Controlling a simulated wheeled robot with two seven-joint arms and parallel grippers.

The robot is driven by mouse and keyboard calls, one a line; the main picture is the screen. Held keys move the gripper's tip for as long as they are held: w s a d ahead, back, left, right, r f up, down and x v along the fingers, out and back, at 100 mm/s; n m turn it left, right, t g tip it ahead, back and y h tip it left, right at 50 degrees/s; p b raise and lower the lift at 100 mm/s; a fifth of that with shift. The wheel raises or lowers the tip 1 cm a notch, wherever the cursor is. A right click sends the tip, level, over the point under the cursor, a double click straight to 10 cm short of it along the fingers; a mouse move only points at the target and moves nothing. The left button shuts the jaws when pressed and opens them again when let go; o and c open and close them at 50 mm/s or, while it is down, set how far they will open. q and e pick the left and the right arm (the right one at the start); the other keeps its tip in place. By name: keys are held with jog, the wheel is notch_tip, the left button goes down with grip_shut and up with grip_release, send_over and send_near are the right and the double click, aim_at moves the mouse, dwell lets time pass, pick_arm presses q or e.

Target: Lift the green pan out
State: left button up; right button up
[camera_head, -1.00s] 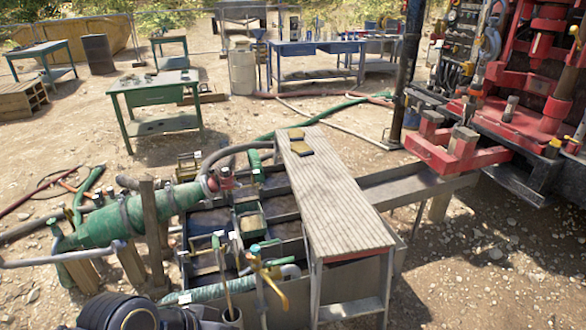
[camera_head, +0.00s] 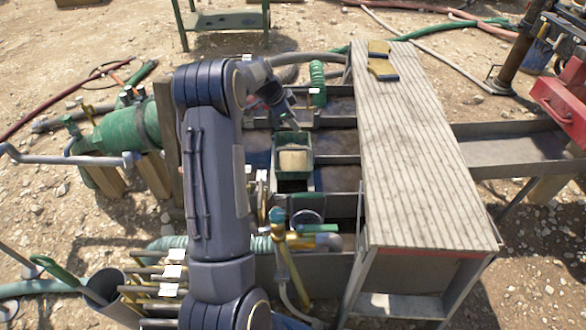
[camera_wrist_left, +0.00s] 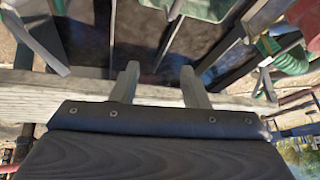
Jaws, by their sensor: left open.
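The green pan (camera_head: 307,173) sits inside the mud tank (camera_head: 330,122), with a tan block-like load (camera_head: 293,159) in its upper part. Its green side seems to show at the top edge of the left wrist view (camera_wrist_left: 205,8). My left gripper (camera_head: 290,122) hangs over the tank, just behind and slightly left of the pan, apart from it. In the left wrist view its two fingers (camera_wrist_left: 158,82) stand apart with nothing between them. My left forearm hides the tank's left side. My right gripper is not in view.
A wooden plank walkway (camera_head: 410,140) covers the tank's right side, with two yellowish pads (camera_head: 381,68) on its far end. A green cylinder (camera_head: 110,140) lies left. Yellow-handled pipes and a valve (camera_head: 285,250) stand at the near side.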

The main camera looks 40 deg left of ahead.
aim_at(293, 150)
pick_arm(q)
jog(key=w+a+f+m+b, duration=0.1)
jog(key=f, duration=0.3)
jog(key=w+a+f+m, duration=0.1)
jog(key=a+f, duration=0.1)
jog(key=f, duration=0.3)
jog(key=w+a+f+b, duration=0.1)
jog(key=a+f, duration=0.1)
jog(key=f, duration=0.2)
jog(key=shift+f+m+y+b, duration=0.15)
jog(key=shift+m+y+b, duration=0.15)
jog(key=shift+m+b, duration=0.1)
jog(key=x, duration=0.2)
jog(key=b+x, duration=0.1)
jog(key=x, duration=0.2)
jog(key=s+x, duration=0.1)
jog(key=x, duration=0.1)
jog(key=shift+w+d+f, duration=0.15)
jog(key=shift+w+f, duration=0.05)
jog(key=shift+f, duration=0.35)
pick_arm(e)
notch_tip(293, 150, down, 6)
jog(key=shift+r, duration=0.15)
pick_arm(q)
grip_shut()
jog(key=shift+r, duration=0.2)
